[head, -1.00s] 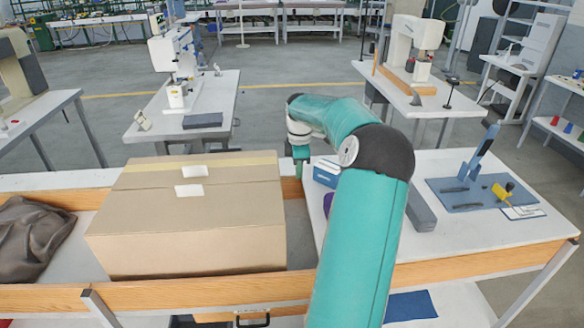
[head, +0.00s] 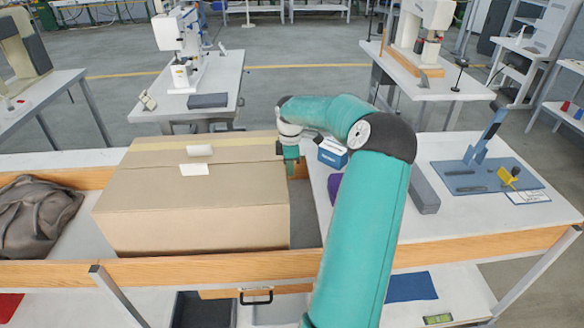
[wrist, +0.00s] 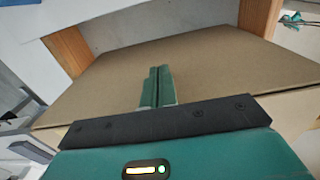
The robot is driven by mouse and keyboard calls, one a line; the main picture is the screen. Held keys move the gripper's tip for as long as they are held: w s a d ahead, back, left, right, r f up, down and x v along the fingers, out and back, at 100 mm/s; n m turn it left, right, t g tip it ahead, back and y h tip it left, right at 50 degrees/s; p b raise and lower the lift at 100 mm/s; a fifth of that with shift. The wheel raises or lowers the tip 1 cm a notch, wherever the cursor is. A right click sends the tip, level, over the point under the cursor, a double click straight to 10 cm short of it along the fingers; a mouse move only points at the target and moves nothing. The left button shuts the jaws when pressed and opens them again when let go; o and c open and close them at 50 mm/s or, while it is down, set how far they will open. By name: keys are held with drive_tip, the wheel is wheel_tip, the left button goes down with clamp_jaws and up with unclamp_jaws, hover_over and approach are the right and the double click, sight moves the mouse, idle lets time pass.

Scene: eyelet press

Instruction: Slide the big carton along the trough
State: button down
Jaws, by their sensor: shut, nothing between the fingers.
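The big brown carton (head: 195,225) sits in the wooden-sided trough (head: 190,272), with tape and two white labels on its top. My gripper (head: 291,168) is at the carton's right side, near its far right corner, pointing down. In the wrist view my gripper's fingers (wrist: 157,88) are shut together with nothing between them, in front of the carton (wrist: 200,60). I cannot tell whether they touch the carton. The fingertips are partly hidden in the head view.
A dark grey bag (head: 38,215) lies in the trough left of the carton. Right of the trough, a white table (head: 470,220) holds a blue box (head: 332,154), a grey block (head: 424,192) and a blue press (head: 484,145). A short stretch of trough right of the carton is clear.

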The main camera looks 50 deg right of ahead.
sight(209, 171)
drive_tip(key=w+a, duration=0.5)
drive_tip(key=w, duration=0.1)
drive_tip(key=w+a, duration=1.2)
drive_tip(key=w, duration=0.1)
drive_tip(key=shift+w, duration=0.1)
drive_tip(key=shift+r, duration=0.15)
wheel_tip(209, 171, up, 14)
drive_tip(key=shift+d+f, duration=0.15)
drive_tip(key=shift+f, duration=0.1)
